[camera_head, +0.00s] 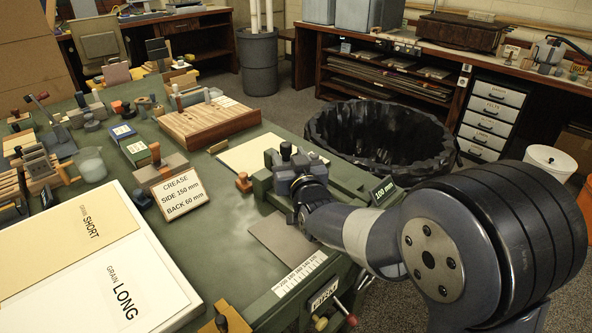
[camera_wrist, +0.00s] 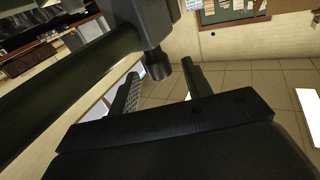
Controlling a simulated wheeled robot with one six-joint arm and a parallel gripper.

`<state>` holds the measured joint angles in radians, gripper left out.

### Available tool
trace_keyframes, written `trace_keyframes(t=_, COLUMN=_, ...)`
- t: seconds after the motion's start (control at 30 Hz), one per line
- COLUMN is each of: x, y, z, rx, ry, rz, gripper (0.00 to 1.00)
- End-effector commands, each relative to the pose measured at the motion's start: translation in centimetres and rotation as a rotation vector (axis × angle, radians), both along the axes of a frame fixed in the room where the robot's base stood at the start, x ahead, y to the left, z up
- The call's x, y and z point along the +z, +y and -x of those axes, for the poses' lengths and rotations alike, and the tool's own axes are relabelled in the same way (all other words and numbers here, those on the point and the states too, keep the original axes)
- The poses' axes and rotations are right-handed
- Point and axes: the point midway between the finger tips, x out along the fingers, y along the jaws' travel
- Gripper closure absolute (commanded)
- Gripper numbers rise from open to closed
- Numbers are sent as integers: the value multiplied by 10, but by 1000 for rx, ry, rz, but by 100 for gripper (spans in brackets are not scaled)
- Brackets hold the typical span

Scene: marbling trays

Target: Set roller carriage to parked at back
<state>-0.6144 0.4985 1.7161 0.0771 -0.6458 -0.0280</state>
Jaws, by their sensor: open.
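A dark grey block with a black knob on top, which looks like the roller carriage (camera_head: 284,172), sits on the green rail at the right side of the green table in the head view. In the wrist view a dark block (camera_wrist: 153,22) with a short round peg (camera_wrist: 161,70) shows beside a long dark bar. My gripper (camera_wrist: 162,88) is open. Its two fingers stand on either side of the peg's end in that picture; I cannot tell whether they touch it. In the head view my gripper (camera_head: 303,193) is right against the block and partly hides it.
A crease card (camera_head: 181,194), an orange peg (camera_head: 243,182) and a grey sheet (camera_head: 284,238) are on the table (camera_head: 190,262). A black lined bin (camera_head: 345,135) stands behind. Grain boards (camera_head: 85,262) lie front left.

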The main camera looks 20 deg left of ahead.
Motion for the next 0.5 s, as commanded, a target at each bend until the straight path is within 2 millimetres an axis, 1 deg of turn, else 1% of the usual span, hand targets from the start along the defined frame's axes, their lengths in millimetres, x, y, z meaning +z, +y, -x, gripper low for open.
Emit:
trace_keyframes(t=0.03, x=0, y=-5, z=9, rx=0, ry=-1, rz=-1, gripper=53)
trace_keyframes(t=0.1, x=0, y=-12, z=20, rx=0, ry=-1, rz=-1, gripper=53)
trace_keyframes(t=0.3, x=0, y=-28, z=44, rx=1, ry=-1, rz=-1, gripper=53)
trace_keyframes(t=0.5, x=0, y=-34, z=55, rx=1, ry=-1, rz=-1, gripper=53)
